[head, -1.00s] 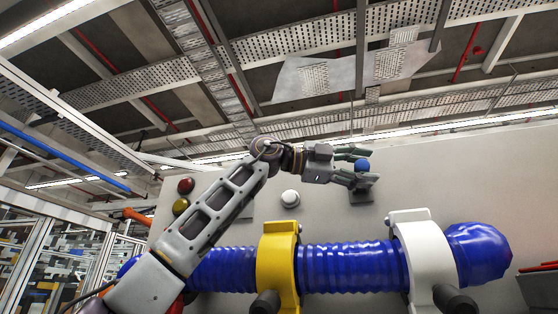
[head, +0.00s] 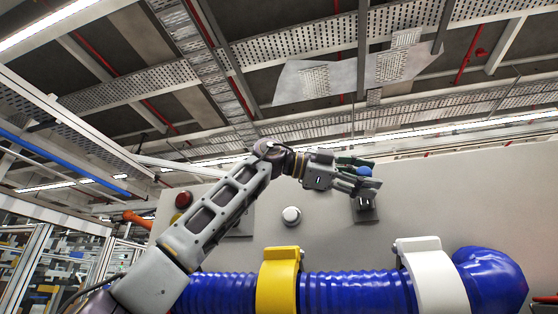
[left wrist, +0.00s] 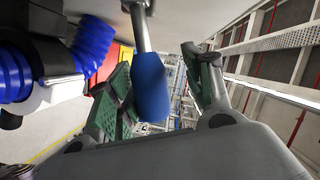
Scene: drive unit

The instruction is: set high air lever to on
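The lever has a blue knob (head: 365,171) on a grey rod and a grey mounting plate (head: 366,211) on the pale panel. Its blue grip (left wrist: 151,85) and metal rod also show large in the left wrist view. My left gripper (head: 372,175) is at the knob, with its fingers on either side of it. In the left wrist view the green finger pads stand apart, one left of the grip and one right, with a visible gap on the right side. Any contact on the left side is unclear. Lever markings are not readable. My right gripper is not in view.
A thick blue hose (head: 350,292) runs below, held by a yellow clamp (head: 278,280) and a white clamp (head: 432,276). A white button (head: 291,215) and a red button (head: 184,199) are on the panel (head: 460,195). The panel between the lever and its right side is clear.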

